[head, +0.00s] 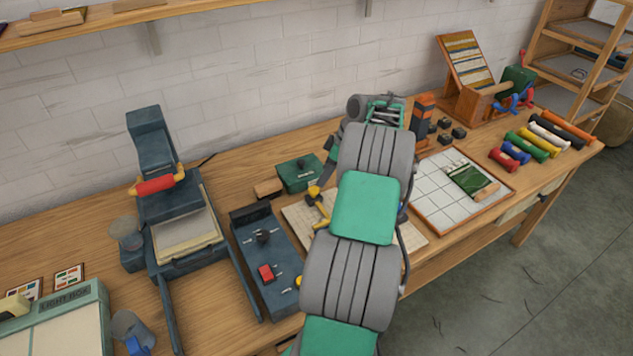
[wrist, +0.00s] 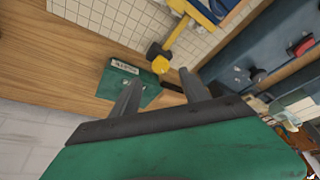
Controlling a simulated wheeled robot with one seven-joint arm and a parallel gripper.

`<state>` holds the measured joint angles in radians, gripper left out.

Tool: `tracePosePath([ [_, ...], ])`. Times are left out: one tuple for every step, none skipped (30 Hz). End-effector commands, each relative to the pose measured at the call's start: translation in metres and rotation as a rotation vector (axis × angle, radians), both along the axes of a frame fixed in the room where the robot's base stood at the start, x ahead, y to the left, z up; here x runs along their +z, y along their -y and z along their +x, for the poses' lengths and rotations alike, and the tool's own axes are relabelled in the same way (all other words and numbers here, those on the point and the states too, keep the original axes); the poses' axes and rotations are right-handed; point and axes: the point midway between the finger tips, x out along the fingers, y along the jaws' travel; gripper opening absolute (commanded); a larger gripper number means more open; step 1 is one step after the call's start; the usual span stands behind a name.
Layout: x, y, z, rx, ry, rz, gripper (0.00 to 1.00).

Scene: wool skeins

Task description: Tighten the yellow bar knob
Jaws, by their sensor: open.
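In the wrist view, a yellow bar (wrist: 176,36) runs over a pale gridded board and ends at a dark piece. A small round yellow knob (wrist: 160,65) sits just beyond that dark piece. The yellow knob also shows in the head view (head: 314,190), with the yellow bar (head: 322,217) below it, left of my arm. My gripper (wrist: 160,78) is open, with nothing seen between its fingers. In the wrist view the yellow knob appears just past the gap between the fingertips. I cannot tell the distance. My arm hides part of the board in the head view.
A green box (head: 299,174) stands behind the knob, close to the fingers in the wrist view. A dark control box (head: 266,250) with a red button is to the left. A gridded tray (head: 437,190) lies to the right. Bare wood shows in front of the wall.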

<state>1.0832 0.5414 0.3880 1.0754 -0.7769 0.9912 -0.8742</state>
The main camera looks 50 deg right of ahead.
Motion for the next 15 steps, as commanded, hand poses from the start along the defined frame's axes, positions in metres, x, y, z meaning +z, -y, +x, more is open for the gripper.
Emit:
tracePosePath([
  [-0.006,-0.002,0.003,0.003,-0.001,0.002,0.53],
  [-0.01,-0.004,0.004,0.004,-0.001,0.002,0.53],
  [-0.017,-0.006,0.007,0.002,-0.002,0.003,0.53],
  [-0.022,-0.007,0.009,0.004,-0.003,0.003,0.53],
  [-0.027,-0.008,0.012,0.004,-0.003,0.003,0.53],
  [-0.035,-0.01,0.014,0.002,-0.002,0.004,0.53],
  [-0.04,-0.011,0.016,0.002,-0.003,0.004,0.53],
  [-0.045,-0.011,0.018,0.001,-0.002,0.002,0.53],
  [-0.05,-0.012,0.021,0.002,-0.002,0.002,0.53],
  [-0.055,-0.013,0.022,0.001,-0.002,0.002,0.53],
  [-0.059,-0.014,0.023,0.0,-0.002,0.002,0.53],
  [-0.062,-0.014,0.025,0.0,-0.001,0.0,0.53],
  [-0.064,-0.014,0.025,0.0,-0.001,0.0,0.53],
  [-0.066,-0.014,0.026,0.0,-0.001,0.0,0.53],
  [-0.067,-0.014,0.026,0.0,-0.001,0.0,0.53],
])
